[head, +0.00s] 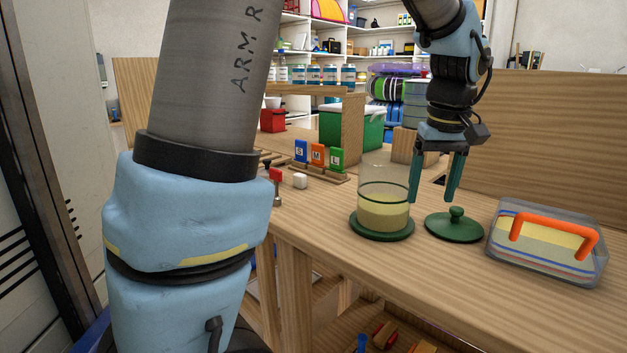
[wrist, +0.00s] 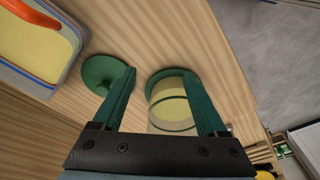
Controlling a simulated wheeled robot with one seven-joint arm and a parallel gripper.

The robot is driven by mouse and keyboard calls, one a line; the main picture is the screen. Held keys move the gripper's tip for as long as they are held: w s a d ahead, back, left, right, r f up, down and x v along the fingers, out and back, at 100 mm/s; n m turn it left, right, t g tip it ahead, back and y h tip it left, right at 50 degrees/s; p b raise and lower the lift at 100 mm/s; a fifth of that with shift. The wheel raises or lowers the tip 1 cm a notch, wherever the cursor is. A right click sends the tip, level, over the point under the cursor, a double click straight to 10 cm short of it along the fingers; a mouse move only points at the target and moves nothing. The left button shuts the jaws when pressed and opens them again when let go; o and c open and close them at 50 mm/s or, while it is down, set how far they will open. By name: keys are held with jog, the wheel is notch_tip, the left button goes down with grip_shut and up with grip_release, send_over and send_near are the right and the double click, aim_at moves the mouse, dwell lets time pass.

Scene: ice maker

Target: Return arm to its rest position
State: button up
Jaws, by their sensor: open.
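My gripper (head: 436,182) is open and empty, its two green fingers pointing down over the workbench. In the wrist view my gripper (wrist: 165,97) shows its fingers spread with nothing held between them. A clear glass jar (head: 384,198) with pale yellow contents stands upright on a green base, just left of the fingers in the head view. A green lid with a knob (head: 455,226) lies on the bench to the right of the jar, below the fingers. The jar (wrist: 172,108) and the lid (wrist: 103,73) also show in the wrist view.
A clear box with an orange handle (head: 548,243) sits at the right of the wooden bench (head: 400,275). Blue, orange and green labelled blocks (head: 318,156) stand behind left. A wooden panel (head: 550,130) rises at the back right. Shelves stand beyond.

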jog(key=s+a+f+p, duration=0.1)
jog(key=a+p, duration=0.2)
jog(key=a, duration=0.6)
jog(key=s+a+f+m+p, duration=0.1)
jog(key=a+p, duration=0.1)
jog(key=a, duration=0.8)
jog(key=s+a+f+p, duration=0.1)
jog(key=a+p, duration=0.2)
jog(key=a, duration=0.6)
jog(key=shift+a+f+p, duration=0.25)
jog(key=shift+f+p, duration=0.1)
jog(key=shift+f, duration=0.05)
